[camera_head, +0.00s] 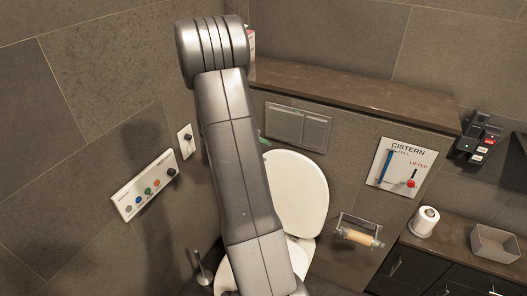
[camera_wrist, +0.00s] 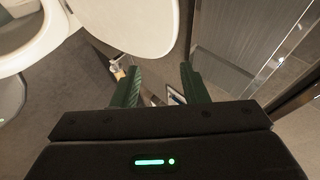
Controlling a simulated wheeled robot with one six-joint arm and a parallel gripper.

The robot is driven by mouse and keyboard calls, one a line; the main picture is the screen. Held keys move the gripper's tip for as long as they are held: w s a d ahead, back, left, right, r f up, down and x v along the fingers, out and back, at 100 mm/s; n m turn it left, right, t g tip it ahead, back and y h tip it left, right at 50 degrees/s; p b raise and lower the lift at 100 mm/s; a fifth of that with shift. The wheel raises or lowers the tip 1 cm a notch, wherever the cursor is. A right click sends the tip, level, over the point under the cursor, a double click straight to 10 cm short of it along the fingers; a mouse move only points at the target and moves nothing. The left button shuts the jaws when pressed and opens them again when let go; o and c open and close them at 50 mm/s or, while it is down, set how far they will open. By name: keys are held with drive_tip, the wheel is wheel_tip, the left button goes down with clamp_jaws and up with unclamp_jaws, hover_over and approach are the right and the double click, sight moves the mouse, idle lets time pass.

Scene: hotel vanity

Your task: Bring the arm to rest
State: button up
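My grey arm rises through the middle of the head view, and its end is out of sight there. In the wrist view my gripper (camera_wrist: 160,80) shows two dark green fingers standing well apart. No object is held between them. Small items show beyond the fingertips, too small to tell. A white toilet lid (camera_head: 297,190) stands raised behind my arm in the head view, partly hidden by it. White rounded toilet parts also fill the upper left of the wrist view.
A brown ledge (camera_head: 350,92) runs along the back wall. A button panel (camera_head: 146,186) is on the left wall. A cistern sign (camera_head: 402,167) and a paper holder (camera_head: 357,232) are right of the toilet. A paper roll (camera_head: 424,221) and a grey box (camera_head: 495,243) stand on the right counter.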

sight(285, 159)
drive_tip(key=p+x, duration=0.1)
drive_tip(key=x, duration=1.2)
drive_tip(key=shift+f, duration=0.15)
drive_tip(key=shift+w+d, duration=0.1)
drive_tip(key=shift+d, duration=0.05)
